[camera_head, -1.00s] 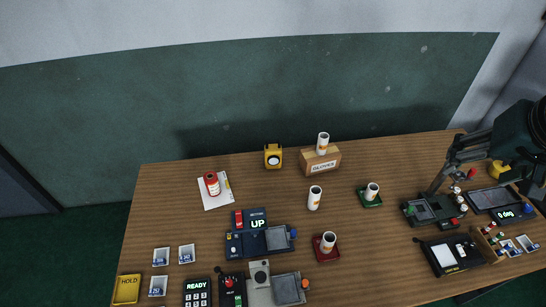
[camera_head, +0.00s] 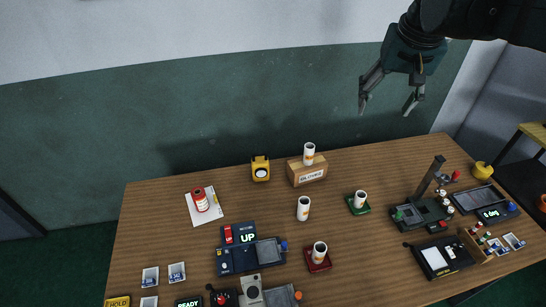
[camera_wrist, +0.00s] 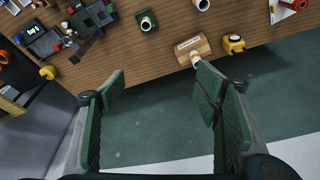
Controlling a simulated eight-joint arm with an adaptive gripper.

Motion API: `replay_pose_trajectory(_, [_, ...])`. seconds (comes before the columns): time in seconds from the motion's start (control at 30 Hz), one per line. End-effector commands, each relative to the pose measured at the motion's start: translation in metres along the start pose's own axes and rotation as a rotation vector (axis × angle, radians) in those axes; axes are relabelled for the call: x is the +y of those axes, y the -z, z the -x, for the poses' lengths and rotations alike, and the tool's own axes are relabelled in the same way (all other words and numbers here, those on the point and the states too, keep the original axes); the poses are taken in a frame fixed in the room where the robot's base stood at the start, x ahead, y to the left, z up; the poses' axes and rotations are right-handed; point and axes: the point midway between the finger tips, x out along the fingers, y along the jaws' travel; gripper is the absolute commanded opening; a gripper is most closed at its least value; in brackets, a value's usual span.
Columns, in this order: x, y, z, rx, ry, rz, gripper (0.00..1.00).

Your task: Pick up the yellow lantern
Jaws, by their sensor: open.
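The yellow lantern (camera_head: 260,169) stands upright near the back edge of the wooden table, left of the gloves box. It has a pale round face. In the wrist view the lantern (camera_wrist: 234,44) is at the upper right, beyond my right-hand finger. My gripper (camera_head: 389,108) is open and empty, raised above and behind the table's back edge, well to the right of the lantern.
The gloves box (camera_head: 307,171), with a white cylinder (camera_head: 309,153) on it, stands right beside the lantern. A red can (camera_head: 200,200) on a white sheet is to its left. Another white cylinder (camera_head: 303,208) stands in front. Devices crowd the table's front and right.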

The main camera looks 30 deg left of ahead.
Motion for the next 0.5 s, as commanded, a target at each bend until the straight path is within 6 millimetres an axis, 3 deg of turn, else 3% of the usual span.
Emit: replay_pose_trajectory(0.5, [-0.114,0.07,-0.042,-0.099,0.021,0.106,0.63])
